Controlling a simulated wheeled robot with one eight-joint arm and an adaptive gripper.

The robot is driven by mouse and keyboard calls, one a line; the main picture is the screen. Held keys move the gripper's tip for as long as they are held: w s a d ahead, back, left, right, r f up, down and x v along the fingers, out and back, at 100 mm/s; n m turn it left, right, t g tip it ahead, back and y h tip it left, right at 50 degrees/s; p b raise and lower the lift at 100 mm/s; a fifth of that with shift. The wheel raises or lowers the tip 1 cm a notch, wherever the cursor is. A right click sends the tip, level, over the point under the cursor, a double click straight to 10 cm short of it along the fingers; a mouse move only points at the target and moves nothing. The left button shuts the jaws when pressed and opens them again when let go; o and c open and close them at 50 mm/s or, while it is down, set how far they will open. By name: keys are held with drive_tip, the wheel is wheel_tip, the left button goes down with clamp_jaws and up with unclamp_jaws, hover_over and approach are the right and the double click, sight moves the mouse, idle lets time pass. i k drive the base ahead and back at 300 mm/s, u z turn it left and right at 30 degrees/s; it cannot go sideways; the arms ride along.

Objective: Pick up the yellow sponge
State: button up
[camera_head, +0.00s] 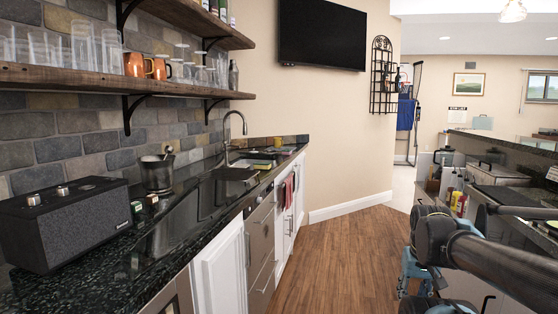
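No yellow sponge can be made out for certain. A small yellow object (277,142) stands at the far end of the left counter, too small to identify. Small green and yellow items (250,164) lie by the sink, also unclear. My dark arm reaches in from the right edge. My gripper (424,284), with teal parts, seems to be at the lower right, well away from the left counter. Its fingers are not clear and nothing can be seen held in it.
The black left counter (160,230) bears a speaker (68,222), a dark pot (157,173) and a tall faucet (235,128). Wooden shelves with glasses hang above. The right counter has assorted items, including a yellow one (457,203). The wooden floor (335,255) between is clear.

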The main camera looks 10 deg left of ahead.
sight(257, 165)
drive_tip(key=i, duration=1.05)
drive_tip(key=u, duration=1)
